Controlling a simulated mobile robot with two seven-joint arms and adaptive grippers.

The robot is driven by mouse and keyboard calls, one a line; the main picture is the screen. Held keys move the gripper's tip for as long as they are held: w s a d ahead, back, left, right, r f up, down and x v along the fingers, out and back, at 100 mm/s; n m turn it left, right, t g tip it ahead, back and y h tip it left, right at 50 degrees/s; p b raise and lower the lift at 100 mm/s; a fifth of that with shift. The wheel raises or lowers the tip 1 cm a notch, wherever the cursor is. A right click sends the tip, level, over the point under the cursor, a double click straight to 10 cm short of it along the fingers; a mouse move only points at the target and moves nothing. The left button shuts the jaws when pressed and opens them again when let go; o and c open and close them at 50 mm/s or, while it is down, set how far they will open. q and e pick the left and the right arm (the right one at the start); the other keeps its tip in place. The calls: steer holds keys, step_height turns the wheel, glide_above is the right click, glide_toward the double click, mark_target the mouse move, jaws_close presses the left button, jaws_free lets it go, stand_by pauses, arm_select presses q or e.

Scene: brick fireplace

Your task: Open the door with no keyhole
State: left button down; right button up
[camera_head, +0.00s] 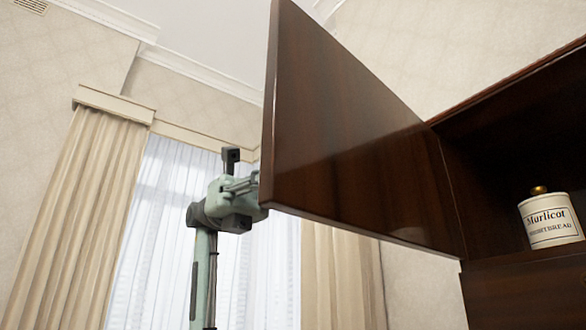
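A dark brown wooden cabinet door (350,150) stands wide open, swung out to the left from its hinge side on the cabinet (455,195). No keyhole shows on the face I see. My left gripper (246,190), on a pale green arm rising from below, is at the door's free edge near its lower corner. Its fingertips are partly hidden by the door, so I cannot tell whether it touches or grips the edge. My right gripper is out of view.
A white lidded jar (550,220) labelled "Murlicot" stands on the open cabinet's shelf at right. Beige curtains (80,220) and a window with sheer white drapes (150,250) are behind my arm. The space below the door looks clear.

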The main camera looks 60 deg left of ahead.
arm_select(q)
steer(key=shift+a, duration=0.3)
steer(key=c, duration=1.9)
jaws_free()
steer(key=shift+v, duration=6)
